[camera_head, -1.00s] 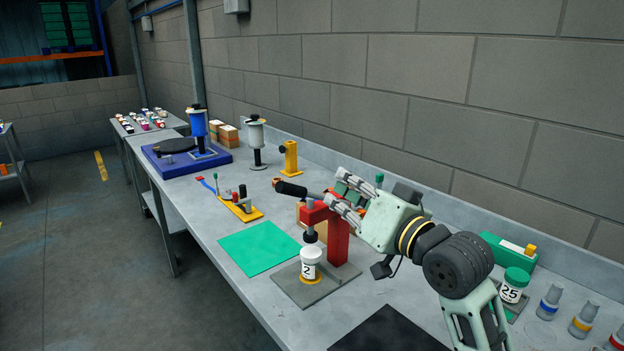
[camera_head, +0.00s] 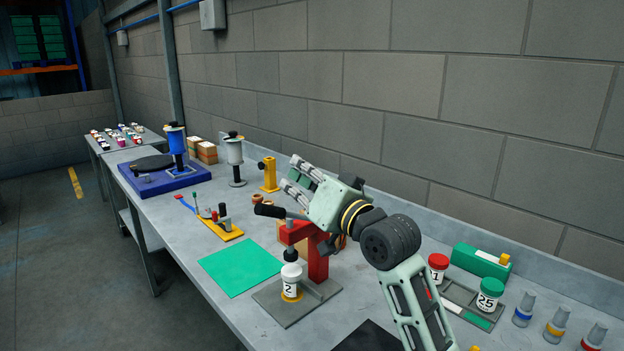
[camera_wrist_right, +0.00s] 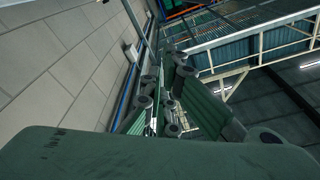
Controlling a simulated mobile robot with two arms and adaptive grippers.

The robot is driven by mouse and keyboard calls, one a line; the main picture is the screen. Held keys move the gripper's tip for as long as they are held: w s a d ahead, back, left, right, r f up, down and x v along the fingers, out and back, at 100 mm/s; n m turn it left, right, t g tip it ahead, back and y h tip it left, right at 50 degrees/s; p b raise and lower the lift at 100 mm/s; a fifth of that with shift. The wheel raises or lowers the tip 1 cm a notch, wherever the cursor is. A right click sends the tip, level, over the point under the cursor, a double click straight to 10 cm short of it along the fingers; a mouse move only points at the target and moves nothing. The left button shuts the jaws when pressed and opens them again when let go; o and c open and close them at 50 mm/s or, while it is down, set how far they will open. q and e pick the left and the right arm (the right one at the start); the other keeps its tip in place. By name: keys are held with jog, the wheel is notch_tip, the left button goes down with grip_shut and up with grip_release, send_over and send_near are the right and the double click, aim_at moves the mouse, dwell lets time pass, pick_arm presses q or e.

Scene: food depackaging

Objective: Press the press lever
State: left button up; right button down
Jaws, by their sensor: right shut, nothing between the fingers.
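The red press (camera_head: 318,262) stands on a grey base plate (camera_head: 322,296) on the bench. Its lever ends in a black handle (camera_head: 270,211) that points left. A white bottle (camera_head: 291,271) labelled 2 stands upright under the press head, with a black piece at its top. My right gripper (camera_head: 291,174) is shut and empty. Its fingers point up and left, above and behind the handle in the picture, and look apart from it. The wrist view shows its finger links against wall and ceiling, with no press in sight. My left gripper is not in view.
A green mat (camera_head: 240,267) lies left of the press. A yellow fixture (camera_head: 222,229) and a yellow stand (camera_head: 269,174) are behind it. Jars with red (camera_head: 438,261) and green lids (camera_head: 491,286) and several small bottles stand at right. A wall runs along the bench's back.

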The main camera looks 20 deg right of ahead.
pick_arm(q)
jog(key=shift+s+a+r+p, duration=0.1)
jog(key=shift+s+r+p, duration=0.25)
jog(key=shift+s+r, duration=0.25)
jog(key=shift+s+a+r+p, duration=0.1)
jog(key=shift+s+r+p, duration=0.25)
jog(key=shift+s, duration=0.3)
pick_arm(e)
jog(key=a+f, duration=0.2)
jog(key=f, duration=0.1)
jog(key=shift+w+f, duration=0.15)
jog(key=shift+w, duration=0.05)
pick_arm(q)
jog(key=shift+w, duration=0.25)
pick_arm(e)
jog(key=shift+f, duration=0.1)
